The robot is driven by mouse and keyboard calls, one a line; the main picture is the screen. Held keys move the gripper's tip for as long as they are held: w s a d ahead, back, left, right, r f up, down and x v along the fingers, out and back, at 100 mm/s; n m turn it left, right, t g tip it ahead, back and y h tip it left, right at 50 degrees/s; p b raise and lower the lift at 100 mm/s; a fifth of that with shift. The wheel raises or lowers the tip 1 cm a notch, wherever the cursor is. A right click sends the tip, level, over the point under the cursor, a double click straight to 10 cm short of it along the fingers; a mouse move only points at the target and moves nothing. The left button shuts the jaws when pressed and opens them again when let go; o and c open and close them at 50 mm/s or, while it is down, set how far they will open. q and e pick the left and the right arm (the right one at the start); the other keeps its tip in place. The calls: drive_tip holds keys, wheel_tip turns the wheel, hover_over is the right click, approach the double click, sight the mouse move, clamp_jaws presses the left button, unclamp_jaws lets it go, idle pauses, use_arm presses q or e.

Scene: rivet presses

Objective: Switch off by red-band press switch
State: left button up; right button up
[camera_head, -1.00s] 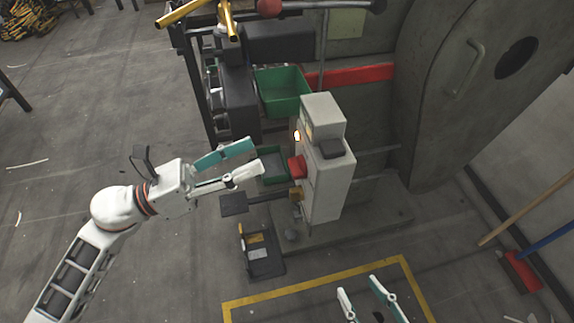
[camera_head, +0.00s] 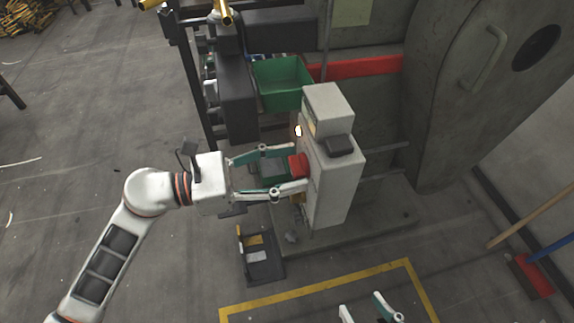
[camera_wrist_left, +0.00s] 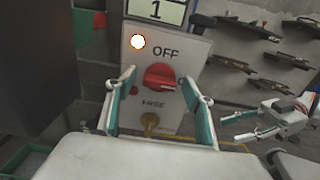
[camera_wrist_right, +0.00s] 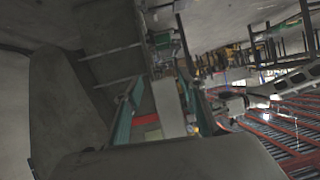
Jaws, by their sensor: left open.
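The switch box (camera_head: 333,180) is a pale grey cabinet beside the press. Its red knob (camera_head: 298,166) faces left. The left wrist view shows the red knob (camera_wrist_left: 160,76) below the word OFF, on a panel (camera_wrist_left: 185,50) with a number 1 plate (camera_wrist_left: 157,10) above. A lamp (camera_wrist_left: 138,41) glows at the panel's upper left. My left gripper (camera_head: 300,166) is open, its fingers on either side of the knob; contact cannot be told. My right gripper (camera_head: 362,304) is open and empty at the bottom edge. A red band (camera_head: 360,69) runs behind the box.
A green bin (camera_head: 283,83) sits behind the box, and a second, lower one is partly hidden by my left gripper. A dark tray (camera_head: 262,257) lies on the floor. A broom with a red head (camera_head: 530,276) stands at right.

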use_arm(q)
drive_tip(key=shift+d, duration=0.1)
drive_tip(key=c, duration=1.1)
